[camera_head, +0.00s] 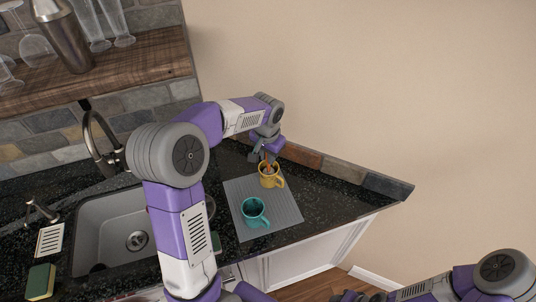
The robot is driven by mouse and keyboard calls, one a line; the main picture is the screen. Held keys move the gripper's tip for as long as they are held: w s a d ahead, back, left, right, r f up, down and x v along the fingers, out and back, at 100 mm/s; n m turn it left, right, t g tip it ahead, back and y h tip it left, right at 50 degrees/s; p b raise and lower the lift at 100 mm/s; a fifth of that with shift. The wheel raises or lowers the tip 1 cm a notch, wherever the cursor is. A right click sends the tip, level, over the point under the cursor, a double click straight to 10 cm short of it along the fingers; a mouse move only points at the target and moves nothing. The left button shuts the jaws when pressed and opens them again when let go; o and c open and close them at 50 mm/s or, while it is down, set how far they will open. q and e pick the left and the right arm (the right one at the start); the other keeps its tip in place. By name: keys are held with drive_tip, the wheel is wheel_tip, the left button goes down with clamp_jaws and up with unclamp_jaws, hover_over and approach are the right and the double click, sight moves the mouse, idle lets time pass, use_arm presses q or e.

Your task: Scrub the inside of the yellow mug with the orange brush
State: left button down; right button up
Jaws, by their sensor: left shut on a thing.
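The yellow mug (269,181) stands upright on the grey mat (291,214) on the dark counter, with its handle to the right. My left gripper (264,154) is above the mug, pointing down, and is shut on the orange brush (266,166). The lower part of the brush is inside the mug's opening; its tip is hidden by the mug wall. My right arm comes in at the bottom right, and its gripper is not clearly visible at the lower edge.
A teal mug (255,213) stands on the mat in front of the yellow one. A sink (107,238) with a faucet (97,140) lies to the left. A sponge (40,281) is at the lower left. A wooden shelf (130,66) holds glasses and a shaker. The counter ends at the right.

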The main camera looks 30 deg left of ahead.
use_arm(q)
drive_tip(key=shift+f, duration=0.35)
idle(0.6)
drive_tip(key=shift+w, duration=0.1)
